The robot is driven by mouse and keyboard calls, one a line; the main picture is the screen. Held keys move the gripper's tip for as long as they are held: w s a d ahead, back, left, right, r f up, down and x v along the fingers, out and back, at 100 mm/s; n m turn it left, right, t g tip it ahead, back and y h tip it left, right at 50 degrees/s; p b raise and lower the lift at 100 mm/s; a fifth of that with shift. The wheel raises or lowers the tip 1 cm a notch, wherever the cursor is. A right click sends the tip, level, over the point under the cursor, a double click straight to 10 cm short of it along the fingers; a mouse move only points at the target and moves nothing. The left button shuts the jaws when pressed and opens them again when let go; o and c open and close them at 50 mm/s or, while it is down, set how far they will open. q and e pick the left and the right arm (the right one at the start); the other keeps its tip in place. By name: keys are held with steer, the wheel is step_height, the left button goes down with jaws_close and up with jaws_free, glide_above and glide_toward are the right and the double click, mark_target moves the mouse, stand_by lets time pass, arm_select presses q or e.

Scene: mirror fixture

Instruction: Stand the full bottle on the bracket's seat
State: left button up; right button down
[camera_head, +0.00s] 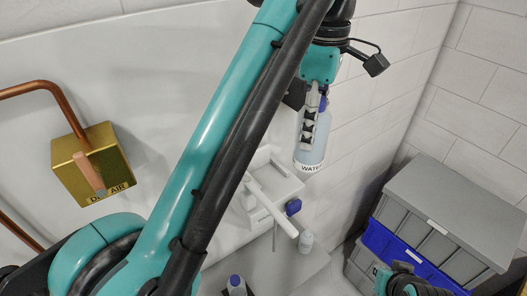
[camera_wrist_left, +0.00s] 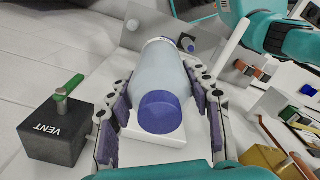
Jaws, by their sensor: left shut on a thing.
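My left gripper (camera_head: 310,122) is shut on a pale blue bottle (camera_head: 318,146) with a WATER label near its lower end and a blue cap. In the left wrist view, the bottle (camera_wrist_left: 155,75) lies between the two fingers (camera_wrist_left: 158,112), its blue cap towards the camera. The white bracket (camera_head: 282,184) is on the wall, lower and to the left of the bottle in the head view. A white block (camera_wrist_left: 148,134) shows behind the bottle in the wrist view. The bottle appears apart from the bracket. My right gripper is not clearly visible.
Stacked grey and blue crates (camera_head: 440,215) stand at right. A black VENT box (camera_wrist_left: 54,132) shows in the wrist view.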

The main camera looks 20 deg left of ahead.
arm_select(q)
steer(key=w+a+f+p, duration=0.1)
steer(key=w+a+f, duration=0.2)
steer(key=a+f, duration=0.6)
steer(key=shift+w+a+f+p, duration=0.2)
steer(key=shift+a+f+p, duration=0.05)
steer(key=shift+f+p, duration=0.15)
arm_select(e)
steer(key=shift+w+a+r, duration=0.15)
steer(key=shift+a+r, duration=0.1)
steer(key=shift+r, duration=0.55)
arm_select(q)
steer(key=shift+d, duration=0.1)
steer(key=shift+s+f, duration=0.1)
steer(key=o, duration=1.4)
steer(key=shift+o, duration=1)
